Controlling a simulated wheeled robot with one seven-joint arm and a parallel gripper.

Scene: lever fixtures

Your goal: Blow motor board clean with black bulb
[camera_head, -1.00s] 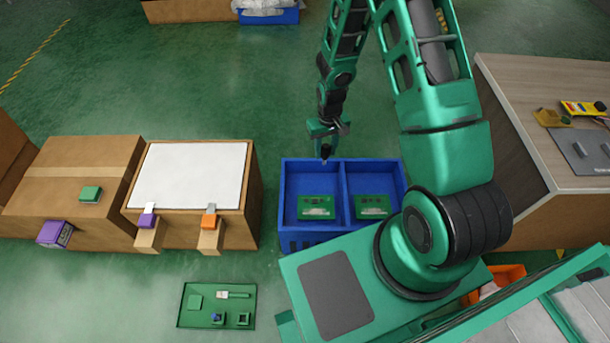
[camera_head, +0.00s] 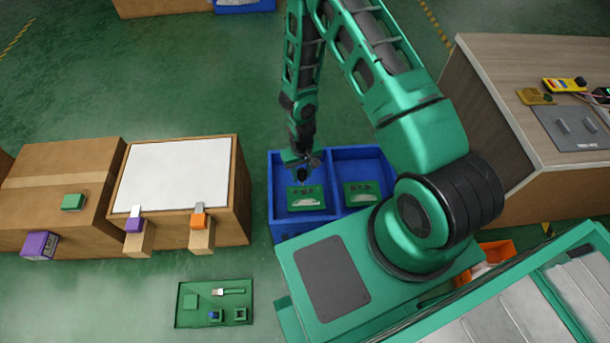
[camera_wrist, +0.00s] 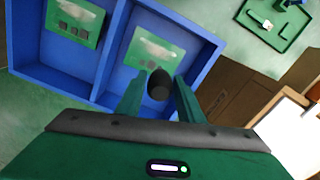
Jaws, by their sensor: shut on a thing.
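My gripper (camera_head: 302,165) is shut on the black bulb (camera_wrist: 160,85), which sits between its two fingers in the wrist view. The bulb also shows as a dark shape in the head view (camera_head: 302,176). It is over the left compartment of the blue bin (camera_head: 272,205). One green board (camera_head: 306,201) with a pale patch and dark parts lies there, just below the bulb in the picture. A second similar green board (camera_head: 361,196) lies in the right compartment. Which is the motor board I cannot tell. In the wrist view the nearer board (camera_wrist: 153,45) is just beyond the bulb.
Left of the bin stands a box with a white top (camera_head: 172,176) and purple (camera_head: 134,224) and orange (camera_head: 198,220) lever parts. A green tray (camera_head: 245,317) with a brush lies on the floor. A wooden bench (camera_head: 485,75) stands at right. The bin's divider runs between the boards.

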